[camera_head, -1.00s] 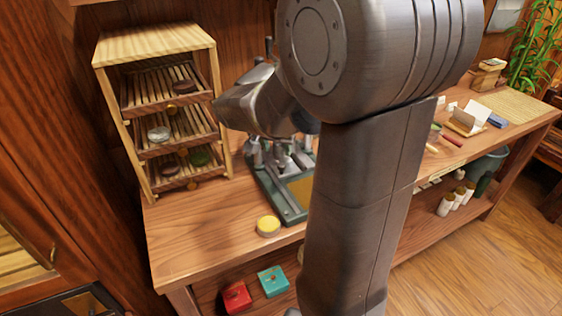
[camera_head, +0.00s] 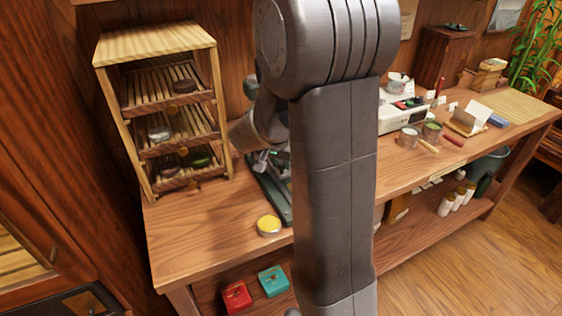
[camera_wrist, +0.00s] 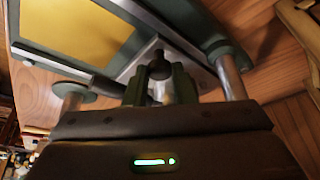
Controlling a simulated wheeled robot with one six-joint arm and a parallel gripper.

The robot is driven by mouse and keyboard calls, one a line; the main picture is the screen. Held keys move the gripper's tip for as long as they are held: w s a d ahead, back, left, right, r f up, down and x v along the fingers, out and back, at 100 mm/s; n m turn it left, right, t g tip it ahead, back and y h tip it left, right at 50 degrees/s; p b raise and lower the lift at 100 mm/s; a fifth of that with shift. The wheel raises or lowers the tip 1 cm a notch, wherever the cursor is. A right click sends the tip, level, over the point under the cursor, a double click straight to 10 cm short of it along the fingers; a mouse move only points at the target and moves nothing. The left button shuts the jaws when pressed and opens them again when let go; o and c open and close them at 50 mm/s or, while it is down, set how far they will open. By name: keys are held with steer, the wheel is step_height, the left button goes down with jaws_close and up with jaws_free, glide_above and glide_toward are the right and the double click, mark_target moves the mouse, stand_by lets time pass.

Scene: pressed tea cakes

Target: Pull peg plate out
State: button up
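The press shows in the wrist view with its green frame (camera_wrist: 60,62), a yellow plate (camera_wrist: 85,28) inside it, and metal posts (camera_wrist: 231,78). A pale metal plate (camera_wrist: 190,66) with a dark-knobbed peg (camera_wrist: 159,67) lies beside the yellow one; I take it for the peg plate. My gripper (camera_wrist: 160,85) points at this peg, one dark finger on either side. I cannot tell whether the fingers touch or grip it. In the head view the press's green base (camera_head: 273,200) shows only in part; my arm hides the rest and the gripper.
A wooden rack (camera_head: 152,42) with tea cakes on its trays stands left of the press. A round yellow-topped tin (camera_head: 268,226) sits near the table's front edge. A white scale (camera_head: 397,117), cups and tools stand to the right. The table's front left is clear.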

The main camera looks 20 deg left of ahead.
jaws_close()
steer(key=s+d+b, duration=0.1)
steer(key=s+d, duration=0.1)
steer(key=s+d+b, duration=0.2)
steer(key=d, duration=0.1)
steer(key=s+d+b, duration=0.1)
steer(key=s+d, duration=0.1)
steer(key=shift+s+d, duration=0.3)
steer(key=shift+d, duration=0.1)
steer(key=o, duration=0.7)
jaws_free()
steer(key=shift+c, duration=0.2)
steer(key=p+v, duration=0.1)
steer(key=v, duration=1.3)
steer(key=shift+w+f, duration=0.1)
steer(key=shift+w, duration=0.05)
